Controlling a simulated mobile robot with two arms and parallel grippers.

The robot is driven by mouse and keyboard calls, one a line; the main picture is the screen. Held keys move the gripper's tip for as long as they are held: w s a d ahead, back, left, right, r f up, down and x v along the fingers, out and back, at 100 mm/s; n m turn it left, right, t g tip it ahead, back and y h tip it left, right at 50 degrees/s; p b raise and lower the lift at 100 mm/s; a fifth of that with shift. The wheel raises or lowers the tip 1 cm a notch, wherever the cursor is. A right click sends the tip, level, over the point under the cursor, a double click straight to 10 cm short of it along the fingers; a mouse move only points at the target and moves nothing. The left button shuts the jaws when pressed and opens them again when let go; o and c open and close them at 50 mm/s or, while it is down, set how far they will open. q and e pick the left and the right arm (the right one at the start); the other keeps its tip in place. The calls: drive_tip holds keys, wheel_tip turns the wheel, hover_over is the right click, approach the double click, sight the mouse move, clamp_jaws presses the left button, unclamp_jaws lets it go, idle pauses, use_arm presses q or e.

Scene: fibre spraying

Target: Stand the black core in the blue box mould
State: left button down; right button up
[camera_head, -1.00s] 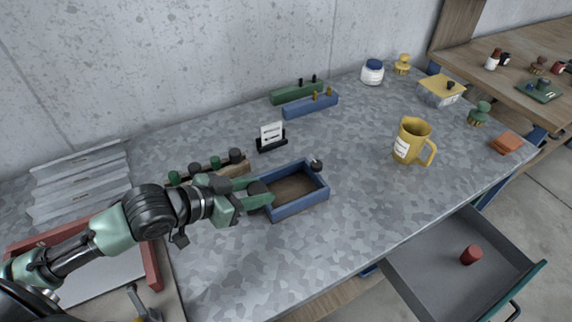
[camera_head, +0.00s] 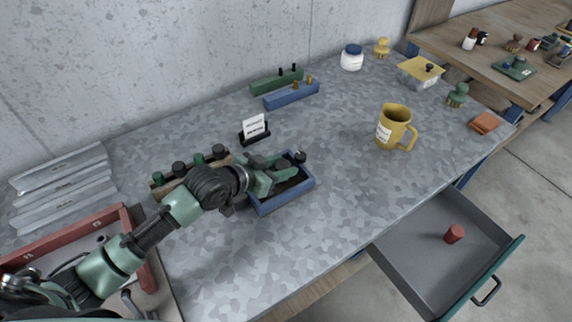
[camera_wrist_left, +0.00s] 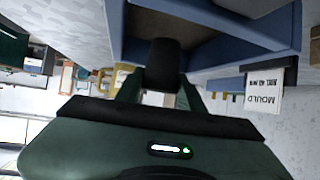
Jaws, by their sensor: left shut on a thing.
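My left gripper (camera_head: 288,169) reaches over the mould from the left. It is shut on the black core (camera_wrist_left: 162,65), a dark cylinder between its fingers in the left wrist view. There, the blue mould wall (camera_wrist_left: 225,27) is close beside the core. My arm and gripper hide part of the mould's inside, and I cannot tell whether the core touches its floor. My right gripper is not in view.
A wooden rack (camera_head: 160,190) with several dark cylinders stands left of the mould. A small sign (camera_head: 254,127) stands behind it. Long blue (camera_head: 292,97) and green (camera_head: 276,84) blocks lie farther back. A yellow mug (camera_head: 392,128) stands right. A drawer (camera_head: 405,262) is open; the worktop's middle is clear.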

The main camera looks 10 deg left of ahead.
use_arm(q)
drive_tip(key=shift+x, duration=1.1)
drive_tip(key=shift+f, duration=0.25)
drive_tip(key=shift+a, duration=0.1)
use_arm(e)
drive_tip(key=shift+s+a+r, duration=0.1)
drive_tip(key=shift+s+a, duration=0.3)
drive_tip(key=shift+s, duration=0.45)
use_arm(q)
drive_tip(key=c, duration=0.9)
unclamp_jaws()
drive_tip(key=shift+f, duration=0.15)
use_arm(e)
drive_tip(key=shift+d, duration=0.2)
use_arm(q)
drive_tip(key=shift+b+v, duration=0.65)
drive_tip(key=shift+v, duration=5.45)
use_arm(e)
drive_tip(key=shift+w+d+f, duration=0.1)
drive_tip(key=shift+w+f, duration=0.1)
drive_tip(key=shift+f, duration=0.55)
